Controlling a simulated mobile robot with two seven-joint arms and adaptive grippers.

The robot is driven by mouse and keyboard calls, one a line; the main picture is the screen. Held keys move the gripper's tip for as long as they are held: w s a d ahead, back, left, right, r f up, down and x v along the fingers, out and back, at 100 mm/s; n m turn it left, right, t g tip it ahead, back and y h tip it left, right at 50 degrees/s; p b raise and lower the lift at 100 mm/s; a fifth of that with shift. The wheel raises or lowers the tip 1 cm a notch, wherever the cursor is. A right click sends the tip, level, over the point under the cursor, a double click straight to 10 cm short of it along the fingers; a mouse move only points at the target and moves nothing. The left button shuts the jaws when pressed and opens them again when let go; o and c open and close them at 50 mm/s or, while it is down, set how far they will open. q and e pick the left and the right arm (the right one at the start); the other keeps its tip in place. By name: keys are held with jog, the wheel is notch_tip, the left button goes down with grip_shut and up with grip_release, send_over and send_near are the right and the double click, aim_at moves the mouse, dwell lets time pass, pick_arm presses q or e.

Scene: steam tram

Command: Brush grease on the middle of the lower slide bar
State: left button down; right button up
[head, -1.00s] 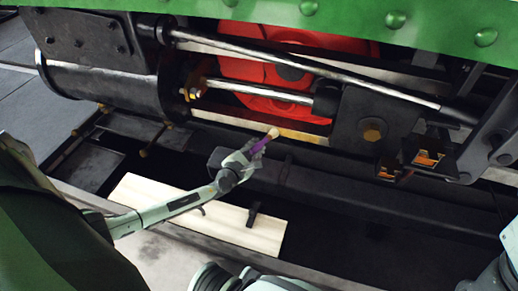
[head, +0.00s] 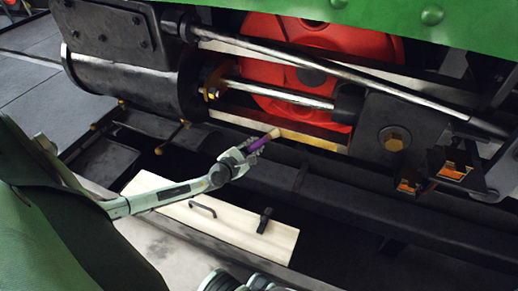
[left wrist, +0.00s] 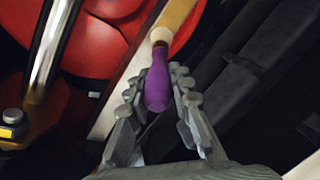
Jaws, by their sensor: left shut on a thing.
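My left gripper (head: 250,154) is shut on the purple handle of a brush (head: 257,144). In the left wrist view the purple handle (left wrist: 158,88) sits between the two fingers, its pale tip pointing up and away. The lower slide bar (head: 232,120) is the pale strip below the shiny piston rod (head: 280,95). It runs from the cylinder to the dark crosshead (head: 390,125), and its right part looks yellowish. The brush tip overlaps the bar near its middle in the head view; I cannot tell whether they touch.
A red wheel (head: 300,45) stands behind the rods. The black cylinder (head: 125,80) is at left. A dark beam (head: 340,185) runs below the bar. A pale board (head: 225,222) with black handles lies below my left arm.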

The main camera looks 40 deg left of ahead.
pick_arm(q)
jog(key=s+d+p, duration=0.1)
jog(key=s, duration=0.5)
jog(key=shift+d+p, duration=0.25)
jog(key=shift+p, duration=0.05)
dwell(0.3)
jog(key=s, duration=0.2)
jog(key=shift+s+d+p, duration=0.35)
jog(key=shift+s+d, duration=0.05)
dwell(0.8)
